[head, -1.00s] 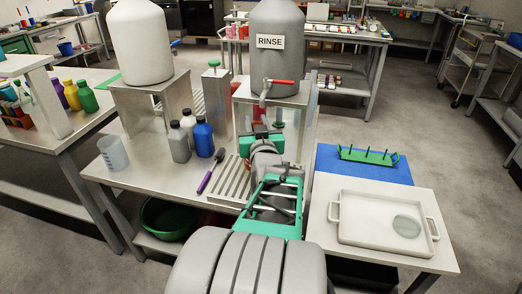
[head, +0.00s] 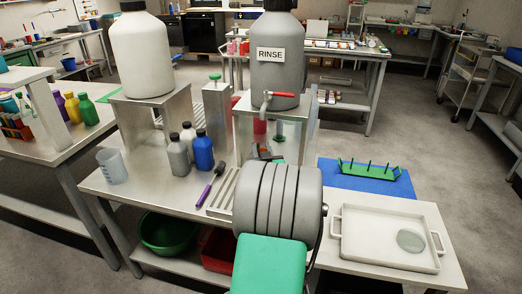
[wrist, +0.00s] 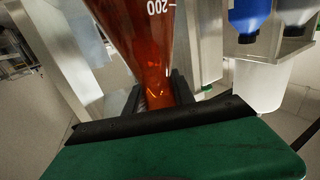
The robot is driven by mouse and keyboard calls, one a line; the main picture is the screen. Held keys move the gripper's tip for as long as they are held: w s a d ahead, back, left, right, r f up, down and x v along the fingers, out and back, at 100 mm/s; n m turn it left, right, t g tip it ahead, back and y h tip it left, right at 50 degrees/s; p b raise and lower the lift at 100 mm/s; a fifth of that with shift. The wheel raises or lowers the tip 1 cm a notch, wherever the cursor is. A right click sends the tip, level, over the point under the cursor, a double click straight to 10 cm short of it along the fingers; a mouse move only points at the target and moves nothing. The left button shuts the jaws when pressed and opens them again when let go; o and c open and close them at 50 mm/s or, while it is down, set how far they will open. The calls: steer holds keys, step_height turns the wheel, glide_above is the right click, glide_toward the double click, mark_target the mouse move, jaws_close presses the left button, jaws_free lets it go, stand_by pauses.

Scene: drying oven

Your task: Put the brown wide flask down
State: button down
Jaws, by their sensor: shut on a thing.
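The brown wide flask (wrist: 140,40) is amber, see-through glass with a white "200" mark. It fills the upper middle of the wrist view, wide at the top edge and narrowing towards my gripper (wrist: 157,97). My gripper's dark fingers are shut on its narrow part, one on each side. In the head view my own arm covers nearly all of the gripper and flask, in front of the stand below the RINSE tank (head: 274,72). I cannot tell there whether the flask touches any surface.
The steel table (head: 140,190) holds grey bottles (head: 178,155), a blue bottle (head: 203,152), a beaker (head: 112,166), a purple-handled brush (head: 204,195) and a slatted drain (head: 222,188). At right are a white tray (head: 375,261) with a round glass dish (head: 410,240), a blue mat (head: 340,181) and a green peg rack (head: 369,170).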

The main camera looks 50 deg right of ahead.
steer(key=shift+f, duration=0.2)
steer(key=c, duration=1.1)
jaws_free()
steer(key=shift+o, duration=0.2)
steer(key=shift+r, duration=0.1)
